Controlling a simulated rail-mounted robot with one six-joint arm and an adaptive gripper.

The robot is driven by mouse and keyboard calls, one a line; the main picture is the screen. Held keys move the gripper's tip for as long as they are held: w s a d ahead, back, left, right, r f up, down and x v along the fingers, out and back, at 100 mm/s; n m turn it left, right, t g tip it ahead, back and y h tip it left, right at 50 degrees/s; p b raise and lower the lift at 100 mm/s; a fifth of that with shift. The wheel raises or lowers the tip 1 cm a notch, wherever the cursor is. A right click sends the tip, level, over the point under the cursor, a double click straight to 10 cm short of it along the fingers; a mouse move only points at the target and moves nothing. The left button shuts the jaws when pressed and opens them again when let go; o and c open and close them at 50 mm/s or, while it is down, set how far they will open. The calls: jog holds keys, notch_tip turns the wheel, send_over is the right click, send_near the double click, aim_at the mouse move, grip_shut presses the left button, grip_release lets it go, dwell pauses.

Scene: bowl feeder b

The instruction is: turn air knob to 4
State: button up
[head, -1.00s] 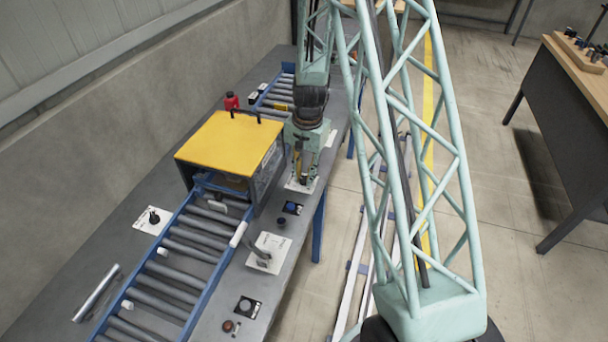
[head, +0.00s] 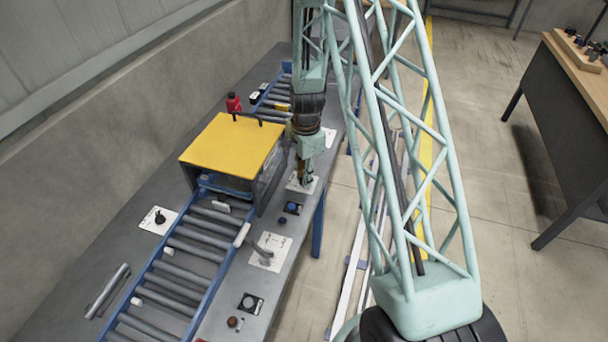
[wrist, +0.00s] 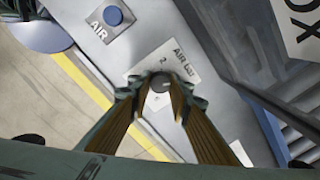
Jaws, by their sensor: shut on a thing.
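The air knob (wrist: 160,84) is a small dark round knob on a white plate (wrist: 185,62) lettered "AIR bar". A "2" is readable on the plate; the other scale marks are hidden or too small, and I cannot tell where the knob points. My gripper (wrist: 158,88) is shut on the knob, with one finger on each side of it. In the head view my gripper (head: 304,183) reaches down to the white plate (head: 293,185) near the right edge of the bench; the knob is hidden there by the fingers.
A blue button (wrist: 113,16) on a plate marked "AIR" sits beside the knob plate. The yellow-topped machine (head: 228,145) stands close left of my gripper over a roller conveyor (head: 190,265). A lever plate (head: 277,250) lies nearer along the bench.

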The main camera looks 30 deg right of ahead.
jog(key=shift+m+p, duration=0.35)
jog(key=shift+m, duration=1.25)
jog(key=o, duration=0.8)
jog(key=shift+o, duration=0.2)
jog(key=shift+r, duration=0.1)
notch_tip(320, 180, up, 12)
jog(key=shift+s, duration=0.3)
jog(key=shift+a, duration=0.1)
dwell(0.4)
